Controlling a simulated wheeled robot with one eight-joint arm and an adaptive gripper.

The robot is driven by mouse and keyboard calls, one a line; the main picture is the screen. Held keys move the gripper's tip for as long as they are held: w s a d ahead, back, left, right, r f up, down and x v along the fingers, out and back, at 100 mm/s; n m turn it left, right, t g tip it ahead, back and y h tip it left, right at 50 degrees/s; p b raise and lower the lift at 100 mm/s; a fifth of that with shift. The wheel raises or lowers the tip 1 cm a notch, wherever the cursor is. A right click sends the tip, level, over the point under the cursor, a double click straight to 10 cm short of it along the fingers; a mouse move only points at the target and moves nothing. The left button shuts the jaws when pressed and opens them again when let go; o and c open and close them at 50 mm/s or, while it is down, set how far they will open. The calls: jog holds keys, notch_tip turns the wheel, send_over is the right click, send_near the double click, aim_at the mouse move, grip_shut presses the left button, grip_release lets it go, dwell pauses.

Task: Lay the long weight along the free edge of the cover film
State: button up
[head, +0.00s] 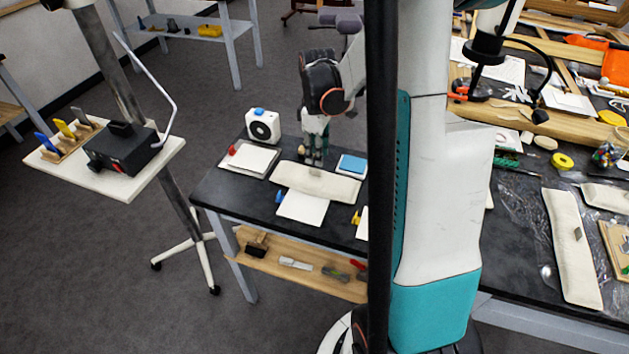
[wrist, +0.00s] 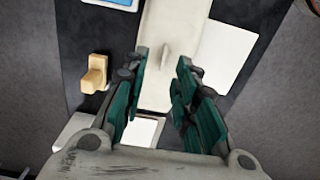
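A long cream weight (head: 335,187) with a small grey tab lies flat on the small dark table. In the wrist view the same weight (wrist: 168,85) runs away from me, its tab upright near the middle. My gripper (head: 314,160) points down just behind the weight in the head view. In the wrist view my gripper (wrist: 160,85) is open, its green fingers apart and nothing held between them. Clear, wrinkled film (head: 522,197) shows on the right bench; its edges are hard to make out, and my arm hides part of that area.
Another long cream bag (head: 572,250) with a tab lies on the right bench. Near the weight are a white sheet (head: 302,207), a blue pad (head: 352,164), a white device (head: 263,126) and a tray (head: 235,165). A stand with a black box (head: 120,150) is at left.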

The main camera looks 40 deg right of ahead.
aim_at(315, 167)
jog(key=shift+a+f+b, duration=0.15)
jog(key=shift+f+b, duration=0.5)
jog(key=shift+f, duration=0.8)
jog(key=shift+a+f+b, duration=0.15)
jog(key=shift+f+b, duration=0.45)
jog(key=shift+f, duration=0.8)
grip_shut()
